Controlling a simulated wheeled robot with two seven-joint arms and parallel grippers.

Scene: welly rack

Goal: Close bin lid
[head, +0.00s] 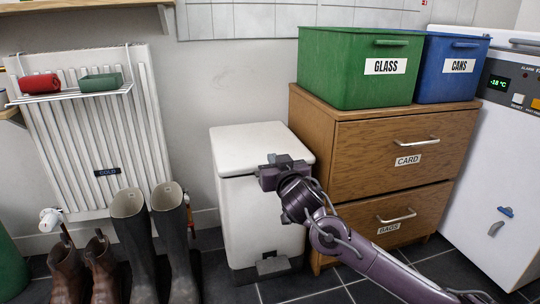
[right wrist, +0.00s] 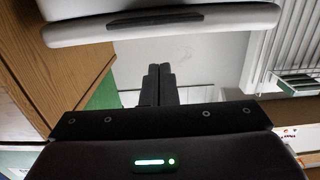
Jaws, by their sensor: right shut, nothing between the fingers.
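The white pedal bin (head: 255,222) stands on the floor between the boots and the wooden cabinet. Its white lid (head: 250,138) lies flat across the top and looks down; a small gap at the front edge cannot be ruled out. My right gripper (head: 280,161) is at the front right edge of the lid and hides part of it. In the right wrist view its fingers (right wrist: 160,71) are together and empty, with the white lid edge (right wrist: 210,22) and its dark strip close by. Contact cannot be told. My left gripper is out of view.
The wooden cabinet (head: 345,150) stands close on the right, with a green glass bin (head: 340,65) and a blue cans bin (head: 450,70) on top. Grey wellies (head: 133,235) and brown boots stand left. A foot pedal (head: 272,266) is at the bin's base.

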